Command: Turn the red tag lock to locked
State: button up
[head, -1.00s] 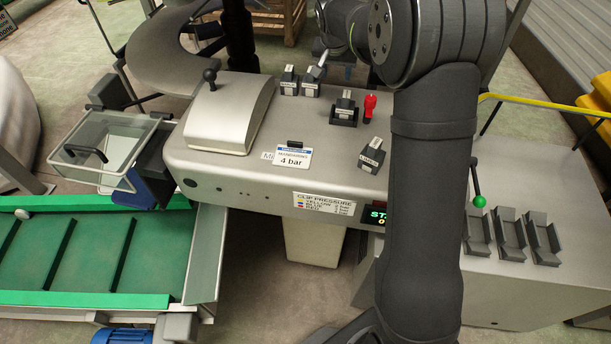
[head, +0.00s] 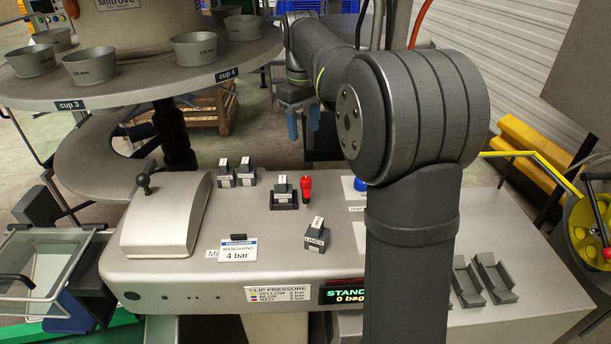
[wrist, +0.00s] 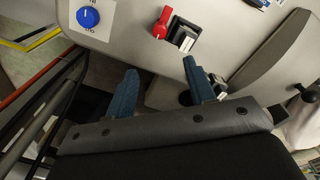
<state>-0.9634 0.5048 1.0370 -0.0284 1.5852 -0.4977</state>
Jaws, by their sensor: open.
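The red tag lock (head: 306,188) stands upright on the grey machine top, right beside a small dark block switch (head: 284,194). In the wrist view the red tag lock (wrist: 162,22) shows near the top centre, touching or very close to the block (wrist: 184,36). My gripper (head: 303,130) hangs behind the panel's far edge, above and beyond the lock, with its blue fingers pointing down. In the wrist view my gripper (wrist: 160,66) is open and empty, its fingers apart and away from the lock. Any lock-state marking is too small to read.
A blue knob (wrist: 88,17) sits on a white plate beside the lock; part of it (head: 360,184) shows by my arm. More block switches (head: 236,173) and a dome with a black-knobbed lever (head: 165,215) stand left. The cup turntable (head: 150,75) is at upper left.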

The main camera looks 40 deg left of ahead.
aim_at(306, 179)
jog(key=f, duration=1.5)
jog(key=shift+w+f, duration=0.25)
jog(key=c, duration=1)
